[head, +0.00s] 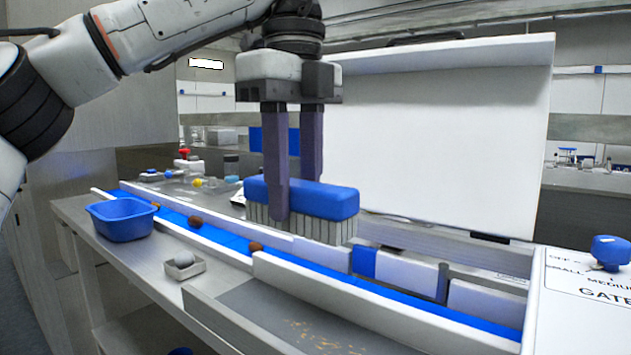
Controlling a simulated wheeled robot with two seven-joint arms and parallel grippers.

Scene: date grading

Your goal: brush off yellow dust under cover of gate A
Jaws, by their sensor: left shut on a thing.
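My left gripper (292,165) is shut on a brush with a blue back (325,199) and pale bristles. It holds the brush upright, bristles down, over the conveyor area. Yellow-brown dust specks (322,338) lie on a dark grey surface (262,312) at the lower middle, below and in front of the brush. A large white panel (450,130), which looks like a raised cover, stands behind the brush. A white box marked GATE (590,310) is at the lower right; its letter is cut off. My right gripper is not in view.
A blue belt (225,238) runs between white rails with several brown dates (195,221). A blue knob (611,250) tops the gate box.

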